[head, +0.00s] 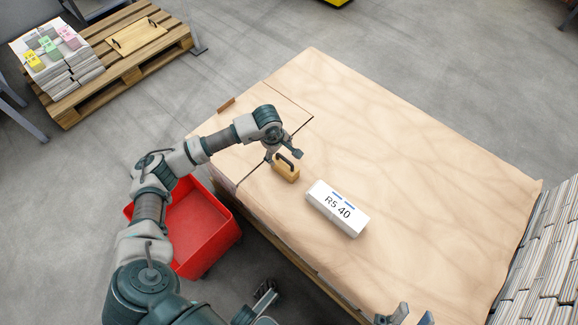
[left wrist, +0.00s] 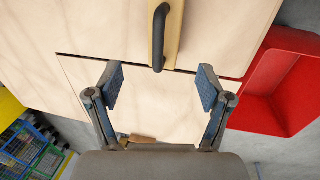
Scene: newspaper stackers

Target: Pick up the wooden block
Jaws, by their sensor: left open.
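The wooden block (head: 285,173) is small and light brown with a black arched handle on top. It stands on the paper-covered table near its left edge. My left gripper (head: 284,154) is open, close above and beside the block, and hides part of it in the head view. In the left wrist view the block (left wrist: 174,48) lies at the top, beyond the open fingers (left wrist: 159,87), with its handle pointing toward the gap. Nothing is between the fingers. My right gripper (head: 410,314) shows partly at the bottom edge, its fingertips apart.
A white bundle labelled "R5 40" (head: 338,209) lies right of the block. A red bin (head: 213,232) stands below the table's left side. A small brown piece (head: 226,104) lies at the far edge. Newspaper stacks (head: 549,240) stand at right. The table's far right is clear.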

